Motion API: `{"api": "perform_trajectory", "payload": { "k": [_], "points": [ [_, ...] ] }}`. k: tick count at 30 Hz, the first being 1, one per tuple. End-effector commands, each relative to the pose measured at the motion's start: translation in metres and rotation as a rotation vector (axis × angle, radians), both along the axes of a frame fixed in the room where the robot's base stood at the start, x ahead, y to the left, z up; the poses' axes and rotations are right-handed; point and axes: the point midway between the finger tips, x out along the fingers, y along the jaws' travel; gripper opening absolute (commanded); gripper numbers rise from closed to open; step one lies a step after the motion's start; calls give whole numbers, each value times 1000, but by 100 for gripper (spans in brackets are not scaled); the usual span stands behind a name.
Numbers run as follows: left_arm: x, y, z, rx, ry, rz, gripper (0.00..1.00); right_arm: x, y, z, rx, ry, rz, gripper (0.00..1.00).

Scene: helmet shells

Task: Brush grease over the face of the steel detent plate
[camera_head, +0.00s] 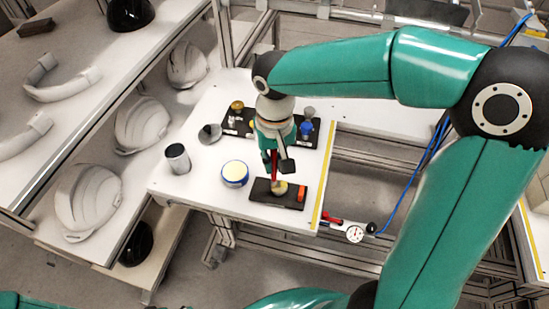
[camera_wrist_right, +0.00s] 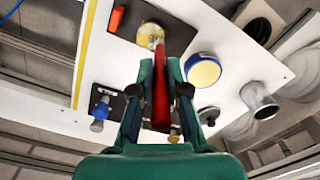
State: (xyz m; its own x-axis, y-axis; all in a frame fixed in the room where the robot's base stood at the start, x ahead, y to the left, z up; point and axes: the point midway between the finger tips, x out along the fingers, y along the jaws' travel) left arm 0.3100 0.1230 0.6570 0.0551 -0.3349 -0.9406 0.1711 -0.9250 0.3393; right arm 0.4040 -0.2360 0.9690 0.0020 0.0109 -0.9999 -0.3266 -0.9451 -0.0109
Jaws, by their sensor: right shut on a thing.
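My right gripper (camera_head: 277,164) points down over the white table, shut on a red-handled brush (camera_head: 274,158); the handle also shows between the fingers in the right wrist view (camera_wrist_right: 161,92). The brush's lower end is at a pale yellow round face (camera_head: 280,187) on a black base (camera_head: 262,195), which I take as the detent plate; it also shows in the wrist view (camera_wrist_right: 150,36). I cannot tell whether the bristles touch it. An orange block (camera_head: 302,193) sits on the same base. A blue-rimmed tin with cream-coloured contents (camera_head: 235,173) stands to the left. My left gripper is out of view.
A grey metal cup (camera_head: 178,158) and a dark-grey round part (camera_head: 210,133) stand on the left of the table. Black trays with small brass, grey and blue parts (camera_head: 306,130) lie behind the gripper. White helmet shells (camera_head: 88,200) fill the shelf at left.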

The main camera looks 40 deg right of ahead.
Motion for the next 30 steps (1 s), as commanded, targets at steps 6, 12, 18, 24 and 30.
{"api": "perform_trajectory", "payload": {
  "k": [6,12,18,24,30],
  "points": [
    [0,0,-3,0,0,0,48,-5,3,-1,0,0,0,0],
    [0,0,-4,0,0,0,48,-9,3,-1,0,1,0,0],
    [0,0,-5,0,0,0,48,-13,3,-1,0,1,0,0],
    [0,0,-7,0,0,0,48,-17,0,-2,-1,1,0,0],
    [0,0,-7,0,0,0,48,-19,-2,-1,0,2,0,0]
  ]
}}
